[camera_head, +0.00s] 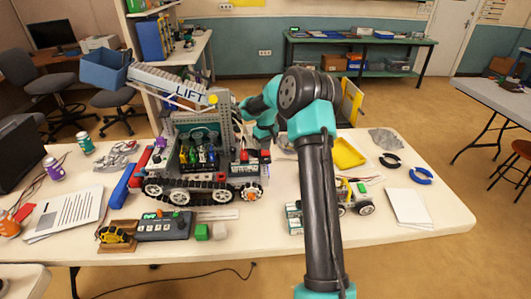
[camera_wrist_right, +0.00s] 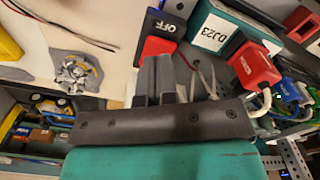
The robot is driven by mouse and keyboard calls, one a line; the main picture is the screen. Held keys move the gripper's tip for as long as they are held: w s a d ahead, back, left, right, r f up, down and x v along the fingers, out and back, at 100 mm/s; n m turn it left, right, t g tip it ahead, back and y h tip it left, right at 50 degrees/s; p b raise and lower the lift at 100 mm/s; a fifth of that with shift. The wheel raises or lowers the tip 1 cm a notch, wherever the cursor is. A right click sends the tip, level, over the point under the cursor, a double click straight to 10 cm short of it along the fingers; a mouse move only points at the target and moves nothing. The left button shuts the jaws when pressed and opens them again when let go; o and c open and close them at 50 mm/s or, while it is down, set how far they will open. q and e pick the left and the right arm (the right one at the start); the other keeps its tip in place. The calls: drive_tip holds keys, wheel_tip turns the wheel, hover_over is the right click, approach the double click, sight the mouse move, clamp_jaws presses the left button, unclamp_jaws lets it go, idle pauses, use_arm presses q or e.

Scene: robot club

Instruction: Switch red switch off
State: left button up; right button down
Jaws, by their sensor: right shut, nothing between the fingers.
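The red switch (camera_wrist_right: 157,47) shows in the right wrist view as a red part beside a dark plate marked OFF. My right gripper (camera_wrist_right: 164,70) is shut and empty, its dark fingertips right at the red part; I cannot tell whether they touch it. In the head view, the tracked robot (camera_head: 200,165) stands on the table with a LIFT beam on top. Small red parts (camera_head: 264,155) show at its right end, but I cannot tell which one is the switch. My right arm reaches behind this end, and its fingertips are hidden there. My left gripper is not in view.
A red plug (camera_wrist_right: 252,66) with wires and a teal box (camera_wrist_right: 219,30) marked DJ23 are close to the right fingers. A yellow tray (camera_head: 348,153) and small wheeled cart (camera_head: 360,205) lie right of my arm. A control box (camera_head: 162,227) stands at the front.

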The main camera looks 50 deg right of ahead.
sight(265, 153)
drive_tip(key=shift+f, duration=1.25)
idle(1.5)
drive_tip(key=shift+r, duration=3.55)
